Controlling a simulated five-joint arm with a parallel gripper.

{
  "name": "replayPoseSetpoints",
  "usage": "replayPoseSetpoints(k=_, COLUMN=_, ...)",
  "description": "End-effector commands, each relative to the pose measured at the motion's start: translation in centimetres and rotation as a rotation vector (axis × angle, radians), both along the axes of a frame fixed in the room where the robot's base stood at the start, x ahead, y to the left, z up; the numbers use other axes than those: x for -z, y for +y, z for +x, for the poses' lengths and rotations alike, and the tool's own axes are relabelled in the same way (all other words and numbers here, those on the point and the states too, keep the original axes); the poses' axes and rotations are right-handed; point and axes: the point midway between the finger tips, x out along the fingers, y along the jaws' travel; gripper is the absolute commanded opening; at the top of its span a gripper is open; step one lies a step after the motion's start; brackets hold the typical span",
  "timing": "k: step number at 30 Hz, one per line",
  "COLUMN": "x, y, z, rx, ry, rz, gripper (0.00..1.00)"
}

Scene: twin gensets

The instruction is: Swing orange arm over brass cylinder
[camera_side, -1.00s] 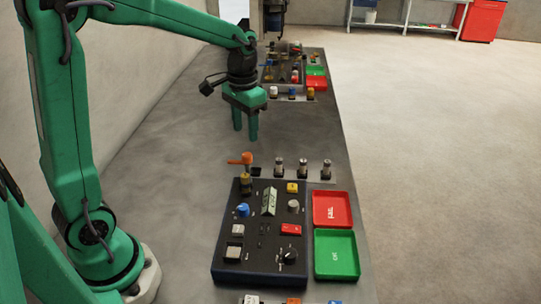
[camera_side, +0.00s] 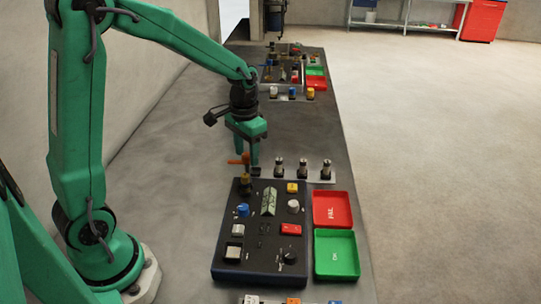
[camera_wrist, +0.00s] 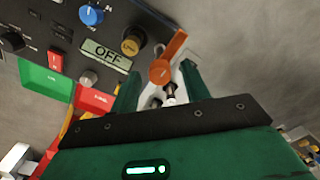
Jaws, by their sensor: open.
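The orange arm (camera_side: 240,160) is at the back left corner of the dark control panel, its free end pointing left in the side view. In the wrist view the orange arm (camera_wrist: 171,52) lies beside the brass cylinder (camera_wrist: 132,42), not across its top. The brass cylinder (camera_side: 245,183) stands upright on the panel's back left corner. My gripper (camera_side: 247,157) is open, pointing down just behind the orange arm. In the wrist view the orange arm's round end shows between the fingers of my gripper (camera_wrist: 160,70); I cannot tell whether they touch it.
The panel (camera_side: 260,225) carries knobs, buttons and a display reading OFF. A rack with several dark plugs (camera_side: 303,167) stands close to the right of my gripper. Red (camera_side: 333,209) and green (camera_side: 336,254) trays lie right of the panel.

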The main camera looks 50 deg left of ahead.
Motion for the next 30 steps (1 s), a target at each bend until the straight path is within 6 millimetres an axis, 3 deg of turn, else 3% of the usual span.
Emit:
replayPoseSetpoints(k=2, x=0.00, y=0.00, z=0.00, rx=0.000, ry=0.000, rz=0.000, gripper=0.46)
replayPoseSetpoints(k=9, x=-0.02, y=0.00, z=0.00, rx=0.000, ry=0.000, rz=0.000, gripper=0.02)
replayPoseSetpoints(k=20, x=-0.04, y=0.00, z=0.01, rx=-0.031, ry=0.000, rz=0.000, gripper=0.02)
replayPoseSetpoints(k=30, x=-0.06, y=0.00, z=0.01, rx=-0.205, ry=0.000, rz=0.000, gripper=0.02)
